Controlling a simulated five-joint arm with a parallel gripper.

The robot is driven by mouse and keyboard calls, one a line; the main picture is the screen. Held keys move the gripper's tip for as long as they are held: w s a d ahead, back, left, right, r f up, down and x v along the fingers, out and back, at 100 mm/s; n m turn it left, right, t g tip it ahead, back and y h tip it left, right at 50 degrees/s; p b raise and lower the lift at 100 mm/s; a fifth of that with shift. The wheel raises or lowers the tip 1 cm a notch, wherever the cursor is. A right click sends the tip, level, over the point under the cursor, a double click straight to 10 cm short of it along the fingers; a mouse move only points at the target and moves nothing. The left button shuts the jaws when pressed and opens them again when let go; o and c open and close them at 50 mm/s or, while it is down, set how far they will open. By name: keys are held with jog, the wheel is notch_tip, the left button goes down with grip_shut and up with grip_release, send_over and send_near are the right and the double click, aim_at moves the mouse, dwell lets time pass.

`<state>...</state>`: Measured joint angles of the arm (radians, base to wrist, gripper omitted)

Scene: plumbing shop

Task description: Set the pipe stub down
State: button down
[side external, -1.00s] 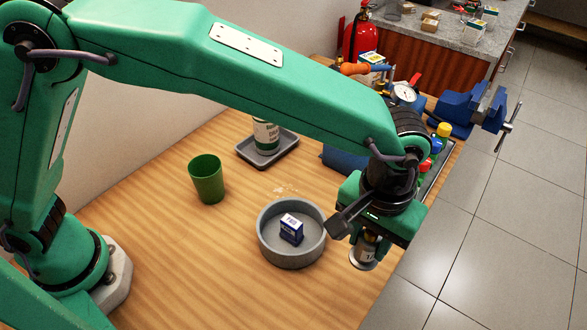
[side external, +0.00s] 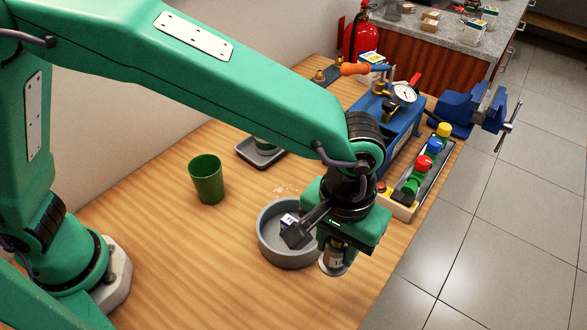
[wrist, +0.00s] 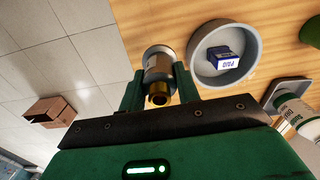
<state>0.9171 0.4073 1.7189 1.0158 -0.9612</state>
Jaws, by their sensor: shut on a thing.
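The pipe stub (side external: 333,262) is a short pale metal piece with a printed label and a wide rim at its lower end. In the wrist view, it shows a brass end (wrist: 159,94) toward the camera. My gripper (side external: 336,246) is shut on the stub and holds it upright, just right of the round grey dish (side external: 264,243). In the wrist view, the stub is between the two green fingers of my gripper (wrist: 159,86). I cannot tell whether its lower end touches the table. Part of the dish is hidden behind my gripper.
A blue and white box (wrist: 223,59) lies in the dish. A green cup (side external: 206,179) stands to the left. A grey tray (side external: 246,150) holds a bottle. A long tray (side external: 400,211) of colored-top items and a blue pump case are behind. The table's right edge is close.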

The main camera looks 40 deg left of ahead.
jog(key=s+a+f+n, duration=0.1)
jog(key=s+a+f, duration=0.1)
jog(key=s+a, duration=0.9)
jog(key=shift+a+f+n, duration=0.3)
jog(key=shift+a, duration=0.35)
jog(key=shift+s, duration=0.1)
jog(key=shift+f, duration=2.25)
jog(key=shift+f, duration=1.75)
jog(key=shift+f, duration=0.1)
jog(key=c, duration=1)
grip_release()
